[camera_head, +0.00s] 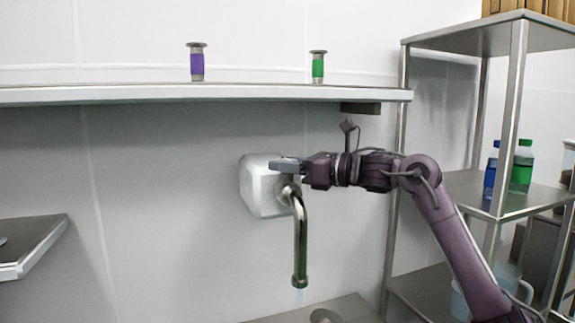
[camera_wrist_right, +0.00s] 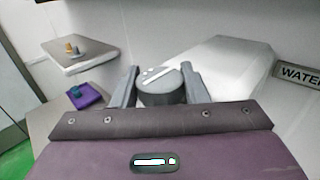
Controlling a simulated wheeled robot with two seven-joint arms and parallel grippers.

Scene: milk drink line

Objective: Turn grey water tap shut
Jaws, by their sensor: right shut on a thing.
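The tap has a white wall-mounted body (camera_head: 258,190) and a curved metal spout (camera_head: 300,240) pointing down. A faint pale blue streak shows just below the spout's mouth, like thin running water. My right gripper (camera_head: 284,165) reaches in from the right in front of the tap body. In the right wrist view the round grey tap knob (camera_wrist_right: 160,86), with a light bar mark on top, sits between the two fingers of my right gripper (camera_wrist_right: 159,84). The fingers are shut on it. In the head view the gripper hides most of the knob. My left gripper is not in view.
A wall shelf (camera_head: 130,95) above carries purple (camera_head: 197,65) and green (camera_head: 318,68) handled tools. A steel rack (camera_head: 518,100) at right holds blue (camera_head: 490,175) and green (camera_head: 522,170) bottles. A steel surface (camera_head: 335,310) lies below the spout. A WATER sign (camera_wrist_right: 298,74) is on the right.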

